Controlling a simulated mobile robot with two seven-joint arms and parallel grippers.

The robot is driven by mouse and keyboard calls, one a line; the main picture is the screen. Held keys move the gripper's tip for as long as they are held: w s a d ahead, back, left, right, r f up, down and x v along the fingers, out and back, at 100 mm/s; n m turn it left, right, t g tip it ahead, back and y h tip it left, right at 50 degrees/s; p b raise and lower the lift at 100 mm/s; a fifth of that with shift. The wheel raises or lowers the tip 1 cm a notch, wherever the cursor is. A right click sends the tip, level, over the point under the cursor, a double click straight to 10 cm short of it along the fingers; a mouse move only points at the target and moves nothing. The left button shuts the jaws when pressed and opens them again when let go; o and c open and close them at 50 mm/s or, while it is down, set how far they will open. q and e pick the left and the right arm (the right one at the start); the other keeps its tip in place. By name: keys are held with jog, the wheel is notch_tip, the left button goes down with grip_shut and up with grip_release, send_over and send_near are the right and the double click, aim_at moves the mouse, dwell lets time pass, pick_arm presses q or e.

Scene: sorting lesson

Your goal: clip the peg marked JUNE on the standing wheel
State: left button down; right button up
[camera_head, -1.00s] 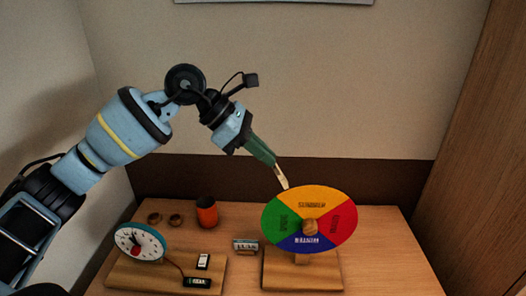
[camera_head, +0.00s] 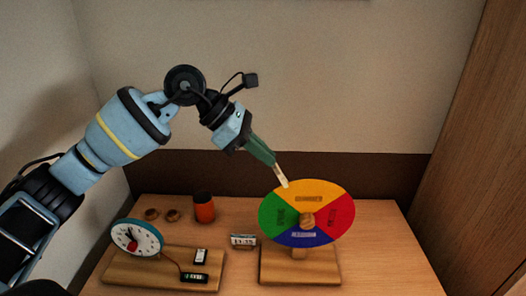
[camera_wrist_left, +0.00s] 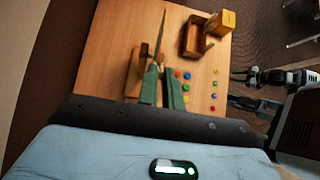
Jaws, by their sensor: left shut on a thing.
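My left gripper (camera_head: 270,160) is shut on a pale wooden peg (camera_head: 282,176), which points down and to the right. The peg's lower tip is at the upper left rim of the standing wheel (camera_head: 332,190), by the yellow part. I cannot tell whether it touches the rim or is in front of or behind it. No marking on the peg is readable. The wheel has yellow, red, blue and green parts with words too small to read surely, and a wooden knob. It stands upright on a wooden base (camera_head: 325,277). The left wrist view shows the green fingers (camera_wrist_left: 163,85).
A clock dial (camera_head: 150,238) on a wooden board (camera_head: 125,270) stands at left. A small display (camera_head: 243,240) stands between it and the wheel. An orange cup (camera_head: 204,212) is behind. In the wrist view, several coloured buttons (camera_wrist_left: 187,76) and a wooden box (camera_wrist_left: 190,40) lie on the table.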

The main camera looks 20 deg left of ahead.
pick_arm(q)
jog(key=shift+w+d+f, duration=0.1)
jog(key=shift+d+f, duration=0.2)
jog(key=shift+f, duration=0.4)
jog(key=c, duration=1.5)
grip_release()
jog(key=v, duration=0.8)
jog(key=shift+w+b, duration=0.1)
jog(key=shift+b, duration=0.3)
jog(key=shift+d+f, duration=0.1)
